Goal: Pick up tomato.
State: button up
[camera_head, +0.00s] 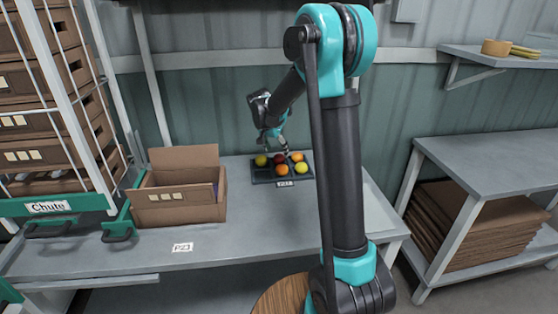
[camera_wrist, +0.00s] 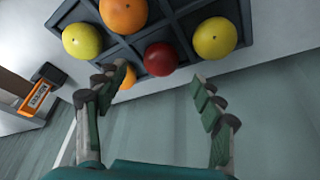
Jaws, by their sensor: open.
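A dark divided tray (camera_head: 262,181) on the bench holds several round fruits, one to a compartment. The red tomato (camera_head: 279,160) sits in the row nearer the wall; it also shows in the wrist view (camera_wrist: 160,59). Two orange fruits and two yellow ones (camera_wrist: 215,38) sit around it. My gripper (camera_head: 276,140) is just above the tray's wall side. In the wrist view, my gripper's fingers (camera_wrist: 160,74) are spread and empty. The red tomato appears between the fingertips there, beyond them. I cannot tell the exact gap.
An open cardboard box (camera_head: 178,208) stands left of the tray on the grey bench (camera_head: 240,226). Stacked brown crates (camera_head: 28,130) and a chute are at far left. The wall is close behind the tray. A shelf with flat cardboard (camera_head: 465,230) is at right.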

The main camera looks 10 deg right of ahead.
aim_at(278, 155)
jog(key=shift+x, duration=2.4)
jog(key=shift+s, duration=0.1)
jog(key=shift+c, duration=0.6)
jog(key=c, duration=0.8)
